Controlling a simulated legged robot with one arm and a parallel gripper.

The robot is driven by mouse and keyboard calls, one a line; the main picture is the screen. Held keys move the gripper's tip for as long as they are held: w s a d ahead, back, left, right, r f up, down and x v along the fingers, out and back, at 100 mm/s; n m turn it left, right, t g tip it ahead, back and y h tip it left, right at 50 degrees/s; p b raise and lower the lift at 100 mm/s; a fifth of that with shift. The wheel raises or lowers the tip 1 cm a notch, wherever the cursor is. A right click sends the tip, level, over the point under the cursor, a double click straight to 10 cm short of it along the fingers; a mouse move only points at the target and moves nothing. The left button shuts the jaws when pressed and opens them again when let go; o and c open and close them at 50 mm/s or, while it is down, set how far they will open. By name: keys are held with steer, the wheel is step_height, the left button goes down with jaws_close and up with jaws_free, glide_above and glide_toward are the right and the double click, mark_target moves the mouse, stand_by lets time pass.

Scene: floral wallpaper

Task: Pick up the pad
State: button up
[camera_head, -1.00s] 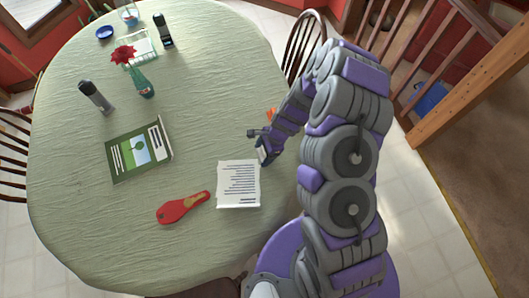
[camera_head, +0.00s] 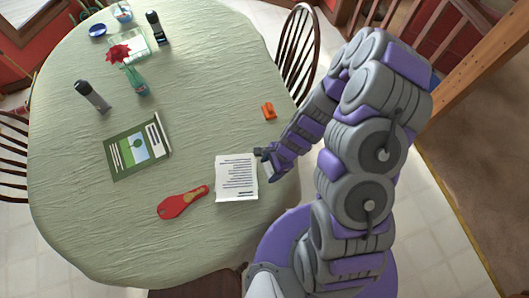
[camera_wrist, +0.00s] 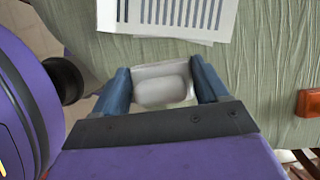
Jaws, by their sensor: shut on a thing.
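My gripper (camera_head: 266,162) is above the right side of the table. In the wrist view my gripper (camera_wrist: 160,72) is shut on a small white pad (camera_wrist: 162,90), a pale block with a rounded, raised middle, held between the blue fingers. In the head view the held pad is tiny and mostly hidden by the fingers. The gripper is close beside the right edge of a white printed sheet or stack of paper (camera_head: 236,178). The paper also shows just beyond the fingertips in the wrist view (camera_wrist: 180,16). I cannot tell whether they touch.
A red flat tool (camera_head: 182,203) and a green book (camera_head: 138,146) lie left of the paper. An orange block (camera_head: 268,111) lies near the table's right edge. A dark canister (camera_head: 92,96) and a flower vase (camera_head: 136,80) stand farther back. The front tablecloth (camera_head: 120,245) is clear.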

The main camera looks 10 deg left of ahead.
steer(key=s, duration=0.1)
steer(key=s+d, duration=0.1)
steer(key=shift+s+d+r, duration=0.1)
steer(key=shift+s+r, duration=0.15)
steer(key=shift+s, duration=0.1)
steer(key=p, duration=0.2)
steer(key=shift+s+d+r+p, duration=0.15)
steer(key=shift+s+p, duration=0.05)
steer(key=shift+p, duration=0.2)
steer(key=shift+s+d+p, duration=0.2)
steer(key=shift+s+p, duration=0.3)
steer(key=shift+p, duration=0.65)
steer(key=shift+s+d+p, duration=0.15)
steer(key=shift+s+p, duration=0.15)
steer(key=shift+p, duration=0.2)
